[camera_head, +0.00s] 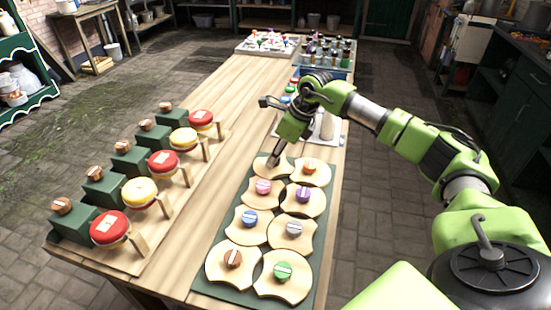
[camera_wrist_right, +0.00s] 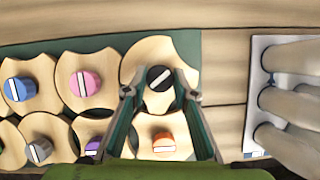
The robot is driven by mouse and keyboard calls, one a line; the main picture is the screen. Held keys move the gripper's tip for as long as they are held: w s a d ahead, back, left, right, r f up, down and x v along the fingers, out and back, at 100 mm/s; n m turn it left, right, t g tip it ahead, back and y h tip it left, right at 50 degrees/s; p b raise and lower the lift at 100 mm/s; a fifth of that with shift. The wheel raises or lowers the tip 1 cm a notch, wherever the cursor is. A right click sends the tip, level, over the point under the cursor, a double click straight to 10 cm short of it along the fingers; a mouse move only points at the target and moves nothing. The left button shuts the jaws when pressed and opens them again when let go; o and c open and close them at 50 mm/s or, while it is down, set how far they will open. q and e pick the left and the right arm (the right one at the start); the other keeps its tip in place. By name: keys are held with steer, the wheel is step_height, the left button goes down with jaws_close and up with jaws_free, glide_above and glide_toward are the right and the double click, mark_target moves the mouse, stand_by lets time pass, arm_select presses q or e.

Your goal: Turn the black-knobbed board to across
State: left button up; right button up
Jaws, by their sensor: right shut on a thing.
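The black-knobbed board (camera_head: 262,162) is a pale wooden piece with scooped edges at the far left of the green base (camera_head: 204,287). In the right wrist view the board (camera_wrist_right: 148,50) carries a black knob (camera_wrist_right: 160,78) with a slanted white line. My right gripper (camera_head: 274,160) reaches down onto this board and hides its knob in the head view. In the wrist view the right gripper (camera_wrist_right: 160,88) has its fingers on either side of the black knob, shut on it. My left gripper is not in view.
Close beside it are the orange-knobbed board (camera_head: 311,168) and the pink-knobbed board (camera_head: 263,188). Several more knobbed boards lie nearer. A tray with pale cylinders (camera_head: 327,125) stands behind. A rack with red and yellow discs (camera_head: 110,228) stands at left, with bare table between.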

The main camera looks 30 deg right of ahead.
steer(key=n, duration=0.2)
steer(key=n+g+y+b, duration=0.1)
steer(key=n, duration=0.2)
steer(key=shift+w+n+g, duration=0.15)
steer(key=shift+n+g, duration=0.15)
steer(key=n+g, duration=0.1)
steer(key=n, duration=0.1)
steer(key=n+y+b, duration=0.1)
steer(key=n, duration=0.1)
steer(key=shift+w+d+n+g, duration=0.1)
steer(key=shift+n+g, duration=0.3)
steer(key=o, duration=1.1)
steer(key=v, duration=1.2)
steer(key=shift+r, duration=0.1)
steer(key=shift+r, duration=0.1)
